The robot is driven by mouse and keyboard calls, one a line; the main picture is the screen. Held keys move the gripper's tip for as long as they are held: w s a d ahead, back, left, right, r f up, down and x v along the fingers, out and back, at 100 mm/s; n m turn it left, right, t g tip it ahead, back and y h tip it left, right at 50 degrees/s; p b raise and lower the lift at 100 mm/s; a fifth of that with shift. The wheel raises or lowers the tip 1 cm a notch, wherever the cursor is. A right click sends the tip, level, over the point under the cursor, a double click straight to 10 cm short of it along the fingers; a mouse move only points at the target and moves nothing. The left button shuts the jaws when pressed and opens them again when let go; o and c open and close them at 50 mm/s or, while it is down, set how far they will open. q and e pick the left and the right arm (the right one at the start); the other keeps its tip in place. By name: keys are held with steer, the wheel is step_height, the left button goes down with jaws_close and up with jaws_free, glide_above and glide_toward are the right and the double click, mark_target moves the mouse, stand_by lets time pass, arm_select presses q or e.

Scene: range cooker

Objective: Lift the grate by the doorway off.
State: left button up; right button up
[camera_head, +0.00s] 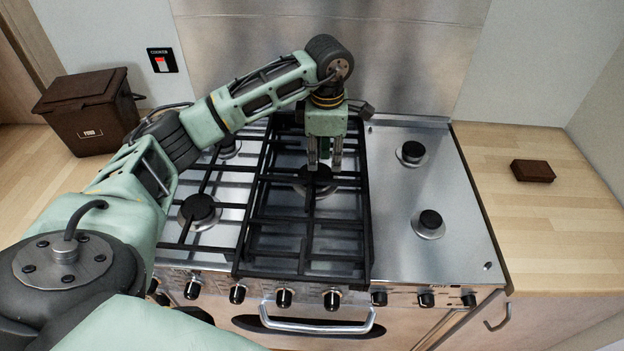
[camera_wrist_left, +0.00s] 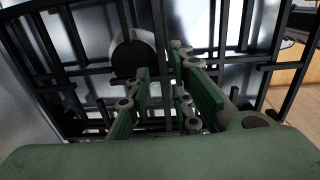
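A black middle grate (camera_head: 304,222) lies over the centre of the steel cooker top. A second black grate (camera_head: 187,247) lies beside it on the left, partly hidden by my left arm. My left gripper (camera_head: 324,166) points down over the back half of the middle grate, close to a burner. Its two fingers stand apart. In the left wrist view the gripper (camera_wrist_left: 165,85) has a bar of the middle grate (camera_wrist_left: 246,25) running between its green pads, with gaps showing beside the bar. Whether the pads touch the bar is hard to tell. My right gripper is not in view.
The right part of the cooker top (camera_head: 455,205) has bare burners and no grate. A wooden counter (camera_head: 550,235) on the right holds a small brown block (camera_head: 532,170); the rest is clear. A brown bin (camera_head: 90,112) stands on the left counter. Knobs and an oven handle (camera_head: 318,326) line the front.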

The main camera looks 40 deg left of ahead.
mark_target(328, 179)
arm_select(q)
steer(key=f, duration=0.1)
steer(key=f+p, duration=0.1)
steer(key=f, duration=0.1)
steer(key=shift+w+d+f+p, duration=0.2)
steer(key=shift+w+d+p, duration=0.1)
steer(key=shift+w+p, duration=0.05)
step_height(328, 179, down, 2)
steer(key=shift+f+p, duration=0.25)
steer(key=shift+p, duration=0.65)
step_height(328, 179, down, 2)
jaws_close()
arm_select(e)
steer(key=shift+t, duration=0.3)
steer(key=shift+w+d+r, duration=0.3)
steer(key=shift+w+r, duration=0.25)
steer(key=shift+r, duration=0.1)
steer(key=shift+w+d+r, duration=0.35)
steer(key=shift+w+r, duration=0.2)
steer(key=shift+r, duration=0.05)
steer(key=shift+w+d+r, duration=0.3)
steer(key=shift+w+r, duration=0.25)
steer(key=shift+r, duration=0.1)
arm_select(q)
steer(key=shift+w+r, duration=0.15)
steer(key=shift+w, duration=0.05)
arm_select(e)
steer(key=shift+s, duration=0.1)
